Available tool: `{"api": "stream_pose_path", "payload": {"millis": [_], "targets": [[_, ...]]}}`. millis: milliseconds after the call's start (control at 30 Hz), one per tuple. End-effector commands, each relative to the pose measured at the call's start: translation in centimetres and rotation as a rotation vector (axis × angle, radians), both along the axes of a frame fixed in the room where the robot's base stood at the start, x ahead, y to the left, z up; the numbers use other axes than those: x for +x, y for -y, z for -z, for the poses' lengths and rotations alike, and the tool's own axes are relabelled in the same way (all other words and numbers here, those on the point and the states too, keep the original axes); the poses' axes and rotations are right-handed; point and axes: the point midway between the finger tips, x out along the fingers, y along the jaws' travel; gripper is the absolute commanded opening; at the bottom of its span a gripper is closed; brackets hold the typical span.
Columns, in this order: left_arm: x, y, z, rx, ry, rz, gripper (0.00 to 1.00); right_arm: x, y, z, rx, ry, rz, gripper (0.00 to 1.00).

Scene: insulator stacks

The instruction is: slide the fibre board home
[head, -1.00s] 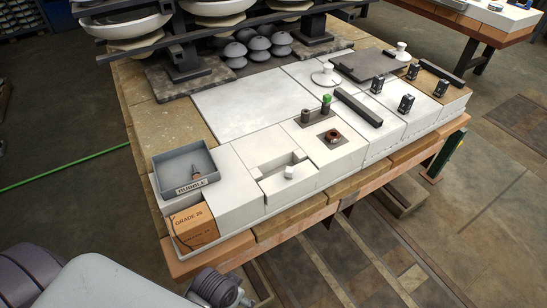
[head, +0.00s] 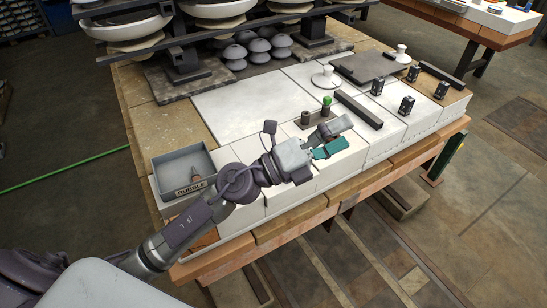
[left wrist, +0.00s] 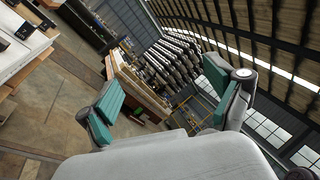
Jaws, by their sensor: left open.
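No part is marked as the fibre board; a flat dark grey board (head: 366,66) lies on the white blocks at the back right and may be it. My left gripper (head: 343,133) is open and empty, over the front middle of the white bench top, nearer than that board and to its left. Its two teal-padded fingers stand apart in the left wrist view (left wrist: 163,88), with nothing between them. My right gripper is not in view.
A grey rubble tray (head: 183,172) stands front left. Insulator stacks (head: 225,10) rise behind. A pale slab (head: 250,100) is bare.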

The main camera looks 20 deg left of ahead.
Motion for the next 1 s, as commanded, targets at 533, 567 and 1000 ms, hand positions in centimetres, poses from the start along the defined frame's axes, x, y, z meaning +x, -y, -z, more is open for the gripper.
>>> {"api": "stream_pose_path", "payload": {"millis": [533, 567, 1000], "targets": [[4.8, -13.0, 17.1, 1.681, -0.04, 0.379, 0.92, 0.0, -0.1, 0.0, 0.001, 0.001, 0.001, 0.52], [4.9, -13.8, 17.2, 1.709, -0.056, 0.378, 0.92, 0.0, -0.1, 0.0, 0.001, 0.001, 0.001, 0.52], [6.3, -14.2, 21.4, 1.764, -0.099, 0.381, 0.92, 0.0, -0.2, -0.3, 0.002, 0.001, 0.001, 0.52]]}}
